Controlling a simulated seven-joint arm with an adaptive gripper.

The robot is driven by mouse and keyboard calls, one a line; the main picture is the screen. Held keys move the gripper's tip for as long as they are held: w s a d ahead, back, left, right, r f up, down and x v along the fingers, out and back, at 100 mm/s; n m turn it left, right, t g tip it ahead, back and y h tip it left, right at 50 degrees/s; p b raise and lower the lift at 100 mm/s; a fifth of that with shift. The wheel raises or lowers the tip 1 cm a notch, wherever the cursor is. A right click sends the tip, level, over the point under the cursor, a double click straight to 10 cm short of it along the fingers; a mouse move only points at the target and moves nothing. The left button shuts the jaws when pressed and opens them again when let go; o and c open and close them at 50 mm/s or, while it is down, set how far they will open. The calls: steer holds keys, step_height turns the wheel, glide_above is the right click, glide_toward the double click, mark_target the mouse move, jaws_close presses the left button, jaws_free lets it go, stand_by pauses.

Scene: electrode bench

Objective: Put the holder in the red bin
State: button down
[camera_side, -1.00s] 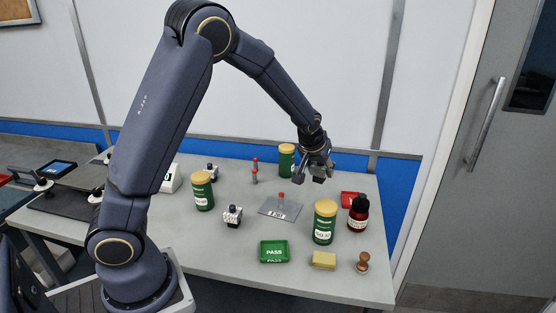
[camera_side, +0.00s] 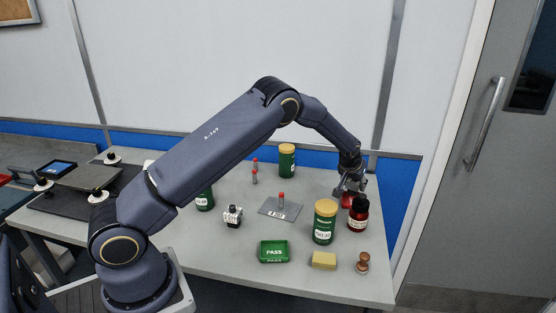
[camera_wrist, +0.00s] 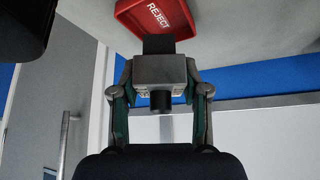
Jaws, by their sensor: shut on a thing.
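My gripper (camera_wrist: 160,105) is shut on the holder (camera_wrist: 160,70), a grey block with a black round part on the near side and a dark part on the far side. In the wrist view the holder's dark end overlaps the red bin (camera_wrist: 122,22), a shallow tray marked REJECT. In the side view my gripper (camera_side: 349,186) is right over the red bin (camera_side: 347,202) at the table's right. The holder is hard to make out there, and I cannot tell whether it touches the bin.
A dark red bottle (camera_side: 359,215) and a green jar with a yellow lid (camera_side: 324,224) stand close in front of the bin. A green PASS tray (camera_side: 273,252), a yellow block (camera_side: 323,261) and a wooden stamp (camera_side: 362,263) are nearer the front edge.

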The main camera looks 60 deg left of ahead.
mark_target(353, 190)
steer(key=shift+f, duration=1.45)
steer(key=shift+f, duration=0.1)
steer(key=c, duration=0.6)
jaws_free()
